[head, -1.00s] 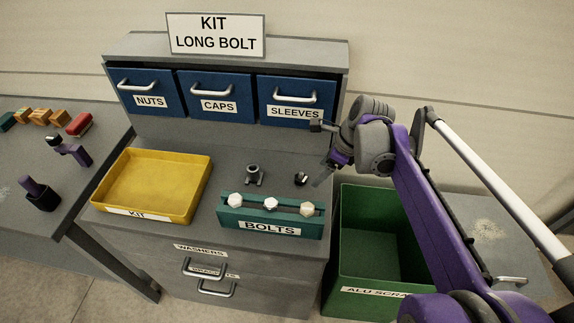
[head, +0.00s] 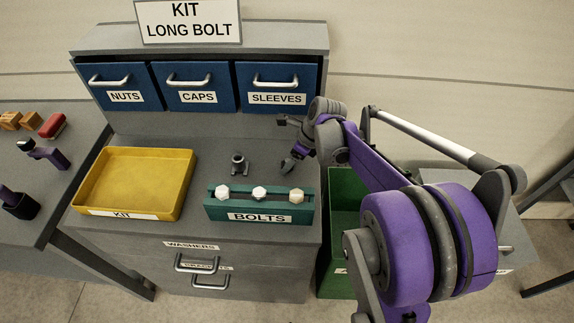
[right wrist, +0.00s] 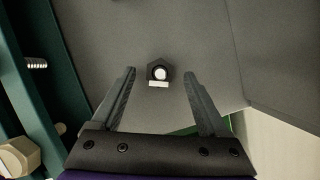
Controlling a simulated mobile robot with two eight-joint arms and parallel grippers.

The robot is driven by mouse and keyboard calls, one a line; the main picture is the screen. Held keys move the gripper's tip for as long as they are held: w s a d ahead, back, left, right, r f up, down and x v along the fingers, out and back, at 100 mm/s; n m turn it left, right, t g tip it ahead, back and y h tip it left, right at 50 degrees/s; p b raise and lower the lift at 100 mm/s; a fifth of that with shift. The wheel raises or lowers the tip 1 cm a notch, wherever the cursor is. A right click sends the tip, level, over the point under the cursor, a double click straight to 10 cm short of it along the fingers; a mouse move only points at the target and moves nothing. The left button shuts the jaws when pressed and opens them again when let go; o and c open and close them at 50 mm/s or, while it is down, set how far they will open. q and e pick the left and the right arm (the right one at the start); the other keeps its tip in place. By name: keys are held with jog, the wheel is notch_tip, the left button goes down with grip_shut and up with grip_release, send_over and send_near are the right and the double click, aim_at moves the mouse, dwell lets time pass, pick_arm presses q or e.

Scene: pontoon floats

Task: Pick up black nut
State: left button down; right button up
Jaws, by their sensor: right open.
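The black nut (right wrist: 151,73) lies on the grey bench top in the right wrist view, a dark hexagon with a bright round hole and a small white patch at its lower edge. My right gripper (right wrist: 160,74) is open, with one finger on either side of the nut in the picture and a gap to each. Nothing is held. My left gripper is not in view.
The green BOLTS rack (head: 258,217) holds 3 bolts in front of the gripper. The yellow KIT tray (head: 184,197) is on the left. Blue drawers (head: 203,86) are at the back, a green bin (head: 333,255) at the right.

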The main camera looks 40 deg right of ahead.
jog(key=shift+w+a+f, duration=0.1)
jog(key=shift+f, duration=0.35)
jog(key=shift+c, duration=0.3)
grip_shut()
jog(key=shift+r, duration=0.1)
